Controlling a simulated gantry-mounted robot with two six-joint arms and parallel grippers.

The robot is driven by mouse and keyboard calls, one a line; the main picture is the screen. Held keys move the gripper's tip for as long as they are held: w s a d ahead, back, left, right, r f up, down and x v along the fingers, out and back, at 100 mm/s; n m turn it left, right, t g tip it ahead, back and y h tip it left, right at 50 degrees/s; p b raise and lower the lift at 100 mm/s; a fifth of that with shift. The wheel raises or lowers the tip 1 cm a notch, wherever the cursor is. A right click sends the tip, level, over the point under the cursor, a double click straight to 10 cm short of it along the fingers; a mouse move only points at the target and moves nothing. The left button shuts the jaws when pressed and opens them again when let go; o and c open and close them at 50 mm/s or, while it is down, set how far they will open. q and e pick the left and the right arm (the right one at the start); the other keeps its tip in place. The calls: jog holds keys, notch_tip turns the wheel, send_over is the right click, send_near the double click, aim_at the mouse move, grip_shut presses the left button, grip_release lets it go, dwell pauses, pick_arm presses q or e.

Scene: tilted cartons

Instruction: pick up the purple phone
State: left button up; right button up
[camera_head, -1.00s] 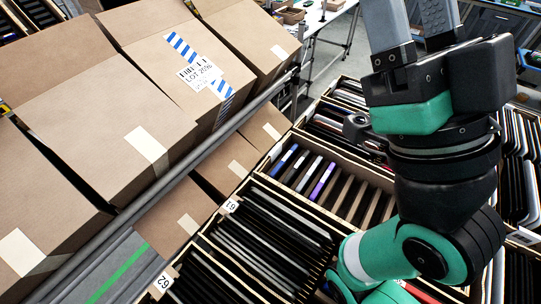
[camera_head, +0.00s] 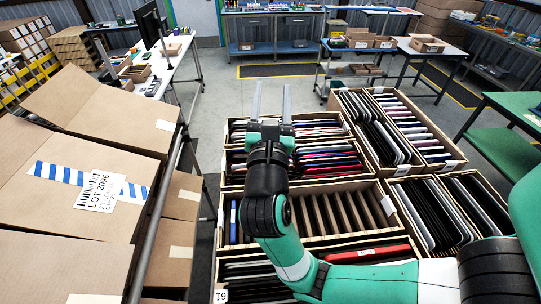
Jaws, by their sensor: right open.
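The purple phone cannot be made out now; my right arm covers part of the slotted carton (camera_head: 352,189). That carton has several empty slots, and a blue-edged phone (camera_head: 233,218) stands at its left end. My right gripper (camera_head: 271,88) is open and empty, its two pale fingers apart and pointing away, above and beyond the slotted carton. My left gripper is not in view.
More cartons of upright phones and tablets surround the slotted one. A red device (camera_head: 370,253) lies over the nearer row. Large brown boxes (camera_head: 75,190) stand at the left behind a dark rail. Tables (camera_head: 165,62) and open floor lie beyond.

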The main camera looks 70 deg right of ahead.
jog(key=w+f+n+y+p, duration=0.1)
jog(key=w+f+y+p, duration=0.2)
jog(key=f+y, duration=0.45)
pick_arm(q)
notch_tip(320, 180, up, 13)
jog(key=p, duration=0.8)
pick_arm(e)
jog(key=s+a+f+n+g+y, duration=0.15)
jog(key=s+a+f+y, duration=0.3)
jog(key=f, duration=0.55)
jog(key=s+a+f+n+g+y, duration=0.1)
jog(key=s+a+f+g+y, duration=0.3)
jog(key=f, duration=0.6)
jog(key=shift+t+y, duration=0.3)
jog(key=shift+t, duration=0.15)
jog(key=b+x, duration=0.4)
jog(key=b, duration=0.1)
jog(key=b+x, duration=0.2)
jog(key=shift+w+d+f, duration=0.1)
jog(key=shift+w+f, duration=0.05)
jog(key=shift+w, duration=0.2)
jog(key=b+x, duration=0.2)
jog(key=x, duration=0.2)
jog(key=shift+w+d, duration=0.1)
jog(key=shift+w+d+f, duration=0.15)
jog(key=shift+d+f, duration=0.05)
jog(key=shift+f, duration=0.15)
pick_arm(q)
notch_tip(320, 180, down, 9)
